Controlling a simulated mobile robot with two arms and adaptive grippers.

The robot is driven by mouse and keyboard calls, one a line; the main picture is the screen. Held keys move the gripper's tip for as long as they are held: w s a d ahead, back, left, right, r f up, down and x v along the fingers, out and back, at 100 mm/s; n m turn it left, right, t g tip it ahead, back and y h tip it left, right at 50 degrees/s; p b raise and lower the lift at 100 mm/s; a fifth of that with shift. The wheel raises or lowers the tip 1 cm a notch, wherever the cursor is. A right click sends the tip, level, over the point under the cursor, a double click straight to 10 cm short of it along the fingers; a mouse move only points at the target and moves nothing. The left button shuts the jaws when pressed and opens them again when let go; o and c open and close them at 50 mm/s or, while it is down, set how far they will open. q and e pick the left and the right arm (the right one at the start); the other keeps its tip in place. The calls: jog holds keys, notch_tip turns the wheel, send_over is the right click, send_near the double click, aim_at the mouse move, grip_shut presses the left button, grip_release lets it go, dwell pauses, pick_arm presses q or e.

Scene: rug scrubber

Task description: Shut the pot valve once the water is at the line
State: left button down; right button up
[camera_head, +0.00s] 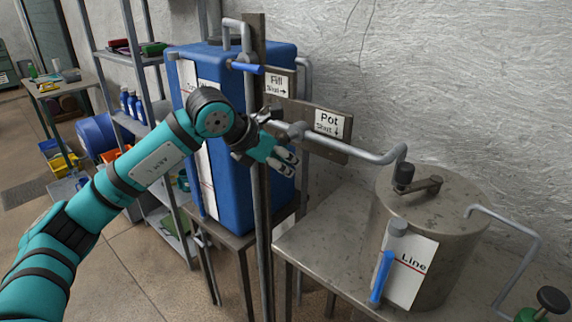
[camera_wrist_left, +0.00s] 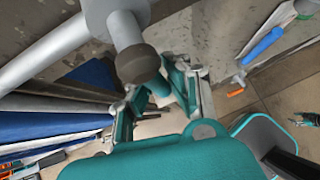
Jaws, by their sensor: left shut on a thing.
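My left gripper (camera_head: 288,158) is at the pot valve, beside the "Pot" sign (camera_head: 329,124), whose "Shut" arrow points down. It is shut on the pot valve's handle, which it mostly hides in the head view. In the left wrist view, the gripper fingers (camera_wrist_left: 158,105) are around the handle below the valve's dark cap (camera_wrist_left: 138,64). The metal pot (camera_head: 455,225) has a sight tube with blue water (camera_head: 382,276). My right gripper is not in view.
A tall blue tank (camera_head: 232,190) stands behind my left arm. The fill valve's blue lever (camera_head: 246,68) points left, beside the "Fill" sign (camera_head: 277,85). A pipe (camera_head: 365,156) runs to the pot on the metal table (camera_head: 335,222). Shelves (camera_head: 120,62) stand at the left.

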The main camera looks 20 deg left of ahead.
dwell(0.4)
pick_arm(q)
jog(key=c, duration=1.3)
grip_release()
jog(key=shift+a, duration=0.15)
jog(key=shift+o, duration=0.2)
jog(key=v, duration=1.2)
jog(key=shift+r, duration=0.1)
jog(key=p+v, duration=0.2)
jog(key=v, duration=0.7)
